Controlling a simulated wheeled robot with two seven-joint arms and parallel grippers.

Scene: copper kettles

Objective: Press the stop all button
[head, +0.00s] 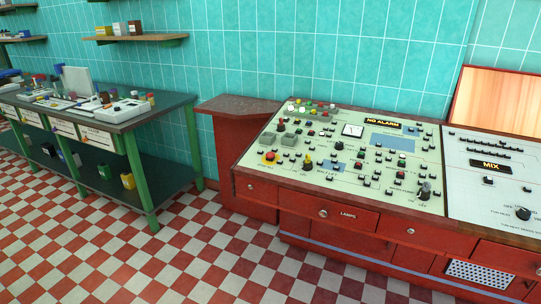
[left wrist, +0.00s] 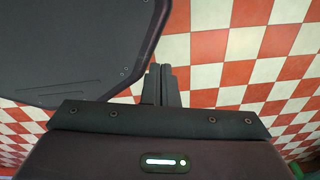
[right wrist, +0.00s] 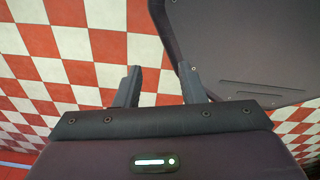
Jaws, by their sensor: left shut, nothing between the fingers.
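A red control desk with a pale green panel (head: 345,150) stands right of the middle in the head view. A red button on a yellow base (head: 270,156) sits near the panel's front left corner. Its label is too small to read, so I cannot confirm that it is the stop all button. My left gripper (left wrist: 160,70) is shut and empty above the checked floor in the left wrist view. My right gripper (right wrist: 162,74) is open and empty, also above the floor. Neither gripper shows in the head view, and no button shows in the wrist views.
A second, whitish panel with a "MIX" sign (head: 490,167) adjoins on the right. A green-legged bench (head: 150,112) with several small items stands at the left. Wall shelves (head: 140,39) hang above it. The checked floor (head: 150,260) in front is clear.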

